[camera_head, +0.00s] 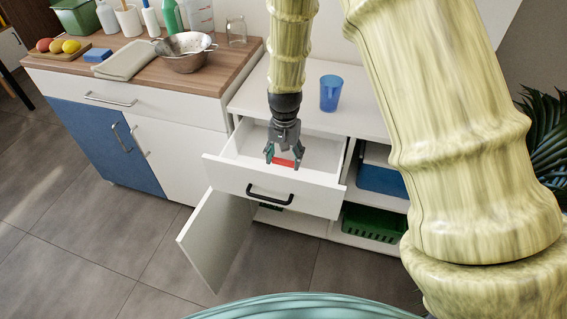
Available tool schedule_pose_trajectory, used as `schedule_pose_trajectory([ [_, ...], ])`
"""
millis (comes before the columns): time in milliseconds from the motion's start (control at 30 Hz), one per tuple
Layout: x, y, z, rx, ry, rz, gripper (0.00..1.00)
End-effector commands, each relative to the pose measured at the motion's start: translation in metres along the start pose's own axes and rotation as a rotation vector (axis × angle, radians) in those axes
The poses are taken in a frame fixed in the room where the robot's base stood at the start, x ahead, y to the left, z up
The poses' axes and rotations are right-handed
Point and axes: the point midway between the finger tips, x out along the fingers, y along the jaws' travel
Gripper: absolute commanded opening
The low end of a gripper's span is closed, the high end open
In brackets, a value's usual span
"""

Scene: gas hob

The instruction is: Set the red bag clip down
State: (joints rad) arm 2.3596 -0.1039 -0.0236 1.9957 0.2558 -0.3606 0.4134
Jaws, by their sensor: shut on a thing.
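My gripper (284,161) points down over the open white drawer (321,152) in the middle of the view. It is shut on the red bag clip (284,163), which shows as a small red bar between the fingertips. A small teal patch shows by the left finger; I cannot tell what it is. The clip appears at or just above the drawer's inside, near its front wall. I cannot tell whether it touches the drawer floor. The gripper hides part of the drawer's inside.
A blue cup (331,93) stands on the white counter (362,121) behind the drawer. A cabinet door (217,240) hangs open below left. A blue bin (382,181) and a green basket (372,222) sit on shelves at right. A colander (184,55) stands on the wooden worktop.

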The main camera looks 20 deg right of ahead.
Motion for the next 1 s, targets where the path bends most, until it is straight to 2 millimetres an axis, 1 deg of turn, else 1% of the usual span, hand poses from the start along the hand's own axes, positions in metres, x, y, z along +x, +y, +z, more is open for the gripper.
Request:
schedule_pose_trajectory([
  [33, 0.008, 0.000, 0.001, 0.000, -0.003, 0.002, 0.57],
  [200, 0.029, -0.002, 0.001, -0.001, -0.002, 0.004, 0.57],
  [633, 0.033, 0.000, 0.000, -0.001, -0.002, 0.000, 0.57],
  [667, 0.033, 0.000, 0.000, -0.001, -0.001, 0.000, 0.68],
  [700, 0.033, 0.000, 0.000, -0.001, -0.001, 0.000, 0.75],
  [767, 0.033, 0.000, 0.000, -0.001, -0.001, 0.000, 0.86],
  [800, 0.033, 0.000, 0.000, -0.001, -0.001, 0.000, 0.88],
  [1000, 0.033, 0.000, 0.001, -0.001, -0.001, 0.000, 0.88],
])
